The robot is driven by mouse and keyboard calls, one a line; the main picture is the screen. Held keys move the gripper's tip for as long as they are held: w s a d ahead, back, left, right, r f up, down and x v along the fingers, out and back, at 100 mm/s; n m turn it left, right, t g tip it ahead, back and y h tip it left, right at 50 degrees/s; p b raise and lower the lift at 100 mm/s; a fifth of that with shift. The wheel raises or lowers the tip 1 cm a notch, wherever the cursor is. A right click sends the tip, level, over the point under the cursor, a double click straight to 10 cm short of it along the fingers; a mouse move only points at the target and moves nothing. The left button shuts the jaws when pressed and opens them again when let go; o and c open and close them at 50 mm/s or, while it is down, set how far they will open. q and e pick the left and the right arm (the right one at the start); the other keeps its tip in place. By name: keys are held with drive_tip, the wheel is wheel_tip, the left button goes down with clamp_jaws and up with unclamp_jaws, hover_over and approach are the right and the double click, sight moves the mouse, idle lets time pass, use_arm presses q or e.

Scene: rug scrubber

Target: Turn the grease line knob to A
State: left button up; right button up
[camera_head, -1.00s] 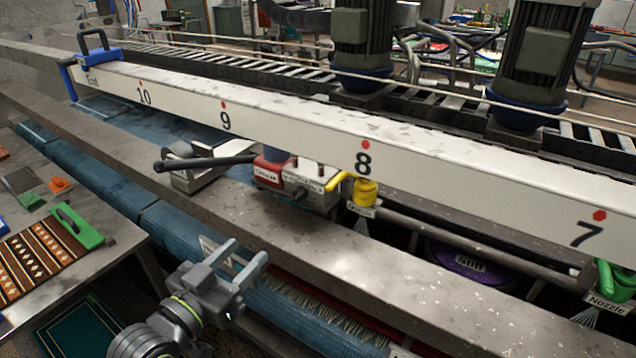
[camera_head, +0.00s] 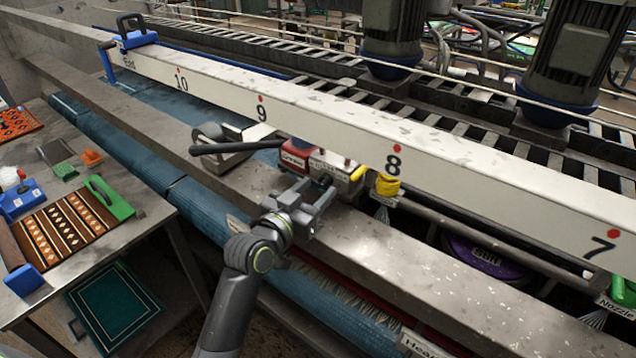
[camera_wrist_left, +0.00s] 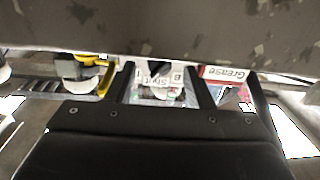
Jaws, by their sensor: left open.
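The grease unit is a grey metal block (camera_head: 340,172) with a red part labelled Grease (camera_head: 295,157), on the steel rail below the white beam. My left gripper (camera_head: 318,190) is open right in front of the block and partly covers it. In the left wrist view the two dark fingers of my left gripper (camera_wrist_left: 162,92) frame the block's front. A small dark knob (camera_wrist_left: 158,68) shows between them beside a white label, with a letter B to its right. Its exact pointing is too small to tell. My right gripper is not in view.
A black lever handle (camera_head: 235,147) sticks out at left, and a yellow fitting (camera_head: 387,185) is at right. A work table (camera_head: 150,215) with brushes and a rug stands at lower left.

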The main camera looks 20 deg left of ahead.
use_arm(q)
drive_tip(key=shift+x, duration=0.8)
drive_tip(key=shift+c, duration=1)
drive_tip(key=c, duration=0.8)
drive_tip(key=m+b, duration=0.2)
drive_tip(key=b, duration=0.1)
drive_tip(key=shift+f+m, duration=0.3)
drive_tip(key=shift+m, duration=0.1)
drive_tip(key=shift+r+m+b, duration=0.1)
drive_tip(key=shift+m+b, duration=0.7)
drive_tip(key=shift+b, duration=0.1)
drive_tip(key=shift+r+m, duration=0.1)
drive_tip(key=shift+m, duration=0.3)
